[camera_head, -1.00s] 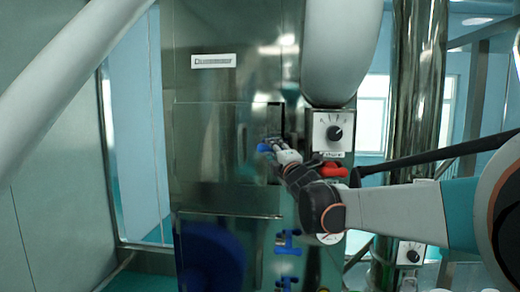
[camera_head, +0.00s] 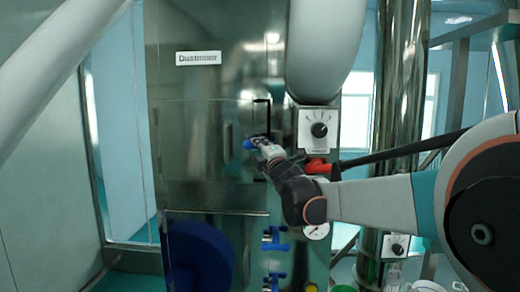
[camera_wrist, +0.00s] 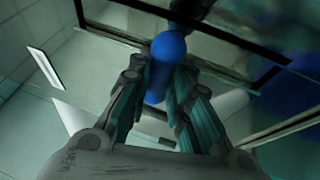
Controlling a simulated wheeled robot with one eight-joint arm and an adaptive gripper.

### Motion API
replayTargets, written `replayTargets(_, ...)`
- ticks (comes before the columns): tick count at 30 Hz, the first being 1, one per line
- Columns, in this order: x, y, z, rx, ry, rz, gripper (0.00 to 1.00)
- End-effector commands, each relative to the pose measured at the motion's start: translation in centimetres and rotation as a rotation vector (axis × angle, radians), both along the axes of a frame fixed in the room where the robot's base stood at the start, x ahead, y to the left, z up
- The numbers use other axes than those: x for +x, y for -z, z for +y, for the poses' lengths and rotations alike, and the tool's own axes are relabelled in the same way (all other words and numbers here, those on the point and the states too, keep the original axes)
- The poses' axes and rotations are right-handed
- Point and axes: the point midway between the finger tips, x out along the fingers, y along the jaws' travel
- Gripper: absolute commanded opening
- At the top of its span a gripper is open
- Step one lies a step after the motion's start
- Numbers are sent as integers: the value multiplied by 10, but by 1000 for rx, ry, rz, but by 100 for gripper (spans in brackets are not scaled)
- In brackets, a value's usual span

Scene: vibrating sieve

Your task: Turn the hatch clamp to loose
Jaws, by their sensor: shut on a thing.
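The hatch clamp shows as a blue knobbed handle (camera_head: 248,143) at the right edge of the steel hatch door (camera_head: 205,150) in the head view. My gripper (camera_head: 260,146) is at the handle, reaching in from the right. In the wrist view the blue handle (camera_wrist: 168,50) has a round end and stands between my two fingers. My gripper (camera_wrist: 165,95) is shut on the handle, with a finger on each side. The fingers and wrist hide part of the clamp and its mount.
A black knob on a white dial plate (camera_head: 319,130) and a red handle (camera_head: 317,165) are close to my wrist. Blue valve handles (camera_head: 273,238) are below. A thick pale pipe (camera_head: 325,50) hangs above, and a steel column (camera_head: 397,90) stands at right.

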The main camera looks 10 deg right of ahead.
Motion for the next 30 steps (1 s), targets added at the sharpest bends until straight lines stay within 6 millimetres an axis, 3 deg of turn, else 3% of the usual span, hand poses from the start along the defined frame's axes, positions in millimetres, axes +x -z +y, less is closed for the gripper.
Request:
replayTargets(11, 1, 5, 2, 178, -3, -57, 0)
replayTargets(30, 2, 7, 6, 741, -2, -239, 0)
